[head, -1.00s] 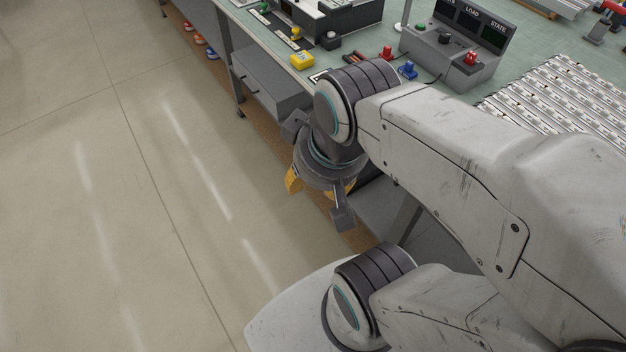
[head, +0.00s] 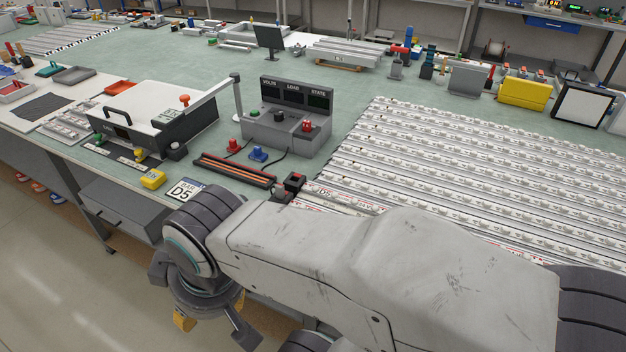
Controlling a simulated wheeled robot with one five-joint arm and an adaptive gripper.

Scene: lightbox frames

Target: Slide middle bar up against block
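Several long white light bars (head: 440,150) lie side by side on the bench at the right. I cannot tell which one is the middle bar. A small dark block with a red top (head: 294,183) stands at the left end of the nearest bars, and a dark piece sits just below it. My arm hides part of the nearest bars. My gripper (head: 211,312) hangs at the lower left, beside the bench's front edge and below its top, away from the bars. Its yellow-tipped fingers are apart, with nothing seen between them.
A grey meter console (head: 288,120) and a black-and-white case (head: 155,115) stand behind. A drawer unit (head: 123,210) hangs under the bench.

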